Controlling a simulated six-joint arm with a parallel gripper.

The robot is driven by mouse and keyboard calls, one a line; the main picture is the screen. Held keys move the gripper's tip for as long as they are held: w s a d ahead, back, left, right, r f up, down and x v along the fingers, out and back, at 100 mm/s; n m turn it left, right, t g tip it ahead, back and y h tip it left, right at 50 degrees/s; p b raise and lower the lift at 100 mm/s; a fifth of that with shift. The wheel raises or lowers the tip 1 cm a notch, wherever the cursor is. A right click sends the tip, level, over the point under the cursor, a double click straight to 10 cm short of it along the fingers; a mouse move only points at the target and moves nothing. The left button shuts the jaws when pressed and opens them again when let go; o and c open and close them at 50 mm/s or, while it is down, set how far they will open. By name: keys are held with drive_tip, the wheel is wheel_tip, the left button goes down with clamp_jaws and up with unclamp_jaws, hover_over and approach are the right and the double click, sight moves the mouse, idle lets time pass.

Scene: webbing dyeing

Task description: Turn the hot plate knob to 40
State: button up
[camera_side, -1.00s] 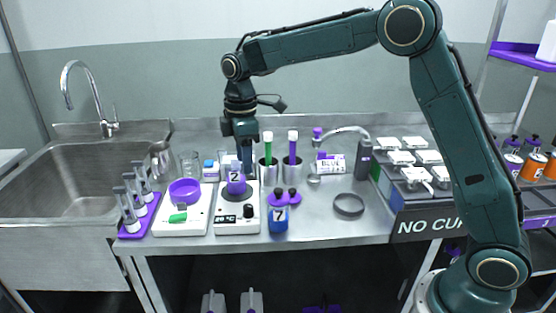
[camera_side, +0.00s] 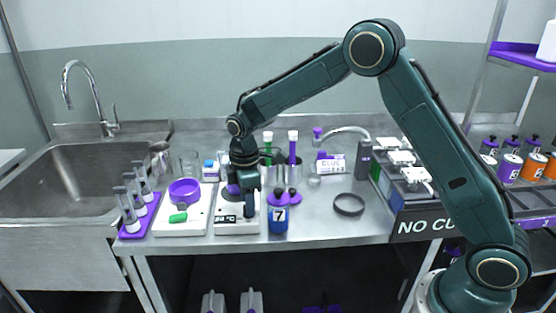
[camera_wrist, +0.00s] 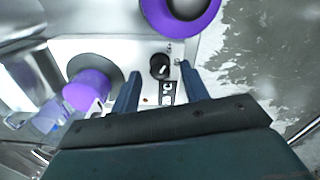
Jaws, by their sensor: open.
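The white hot plate (camera_side: 228,225) stands near the front of the bench. In the wrist view the hot plate (camera_wrist: 120,48) shows its dark round heating disc, a small display (camera_wrist: 167,93) with a °C mark, and the black knob (camera_wrist: 160,66). I cannot read the display's number. A purple vessel (camera_wrist: 88,92) stands on the disc; in the side view my arm mostly hides it. My gripper (camera_side: 249,212) is low over the hot plate's front right. In the wrist view my open gripper (camera_wrist: 159,68) has one finger on each side of the knob. I cannot tell whether they touch it.
A blue bottle marked 7 (camera_side: 278,220) with purple tops stands close to the right of the gripper.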

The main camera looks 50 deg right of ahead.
drive_tip(key=shift+f, duration=0.65)
clamp_jaws()
drive_tip(key=shift+m, duration=0.3)
drive_tip(key=m, duration=1.1)
drive_tip(key=shift+r, duration=0.1)
idle(0.4)
